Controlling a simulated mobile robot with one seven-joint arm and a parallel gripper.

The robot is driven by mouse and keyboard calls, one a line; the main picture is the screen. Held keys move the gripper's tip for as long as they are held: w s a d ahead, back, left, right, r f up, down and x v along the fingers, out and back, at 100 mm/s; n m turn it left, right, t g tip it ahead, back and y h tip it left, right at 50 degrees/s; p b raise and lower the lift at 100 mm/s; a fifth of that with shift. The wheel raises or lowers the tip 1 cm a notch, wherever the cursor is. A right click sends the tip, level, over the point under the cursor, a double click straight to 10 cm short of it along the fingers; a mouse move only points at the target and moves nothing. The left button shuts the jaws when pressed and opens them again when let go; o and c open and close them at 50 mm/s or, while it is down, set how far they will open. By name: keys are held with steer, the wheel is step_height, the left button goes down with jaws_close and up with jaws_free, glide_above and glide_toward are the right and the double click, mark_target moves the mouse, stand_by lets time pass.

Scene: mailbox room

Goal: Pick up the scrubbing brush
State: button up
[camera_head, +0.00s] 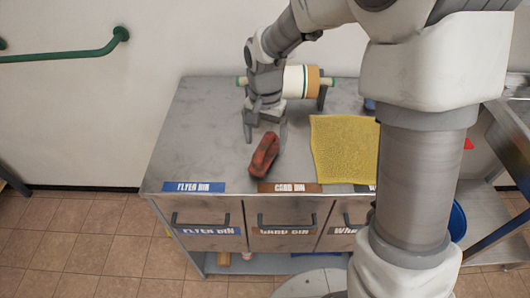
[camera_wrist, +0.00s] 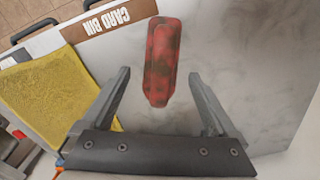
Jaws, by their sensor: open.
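The scrubbing brush appears to be the worn red, oblong thing (camera_head: 264,156) lying on the metal counter, behind the card bin label in the head view. It also shows in the wrist view (camera_wrist: 161,62), beyond my gripper, its near end close to the line between the fingertips. My gripper (camera_head: 265,137) is open and points down over the counter just behind the brush. In the wrist view the two fingers (camera_wrist: 158,72) are spread wide with nothing gripped. Whether the brush has bristles underneath is hidden.
A yellow cloth (camera_head: 344,150) lies flat right of the brush. A roll on a holder (camera_head: 301,82) stands behind my gripper. The counter (camera_head: 195,140) is clear on the left. Labelled drawers (camera_head: 283,226) with handles line its front. My arm hides much of the right side.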

steer(key=f+b, duration=0.1)
steer(key=f, duration=0.4)
steer(key=shift+w, duration=0.2)
steer(key=c, duration=1.4)
steer(key=shift+r, duration=0.1)
steer(key=shift+c, duration=0.2)
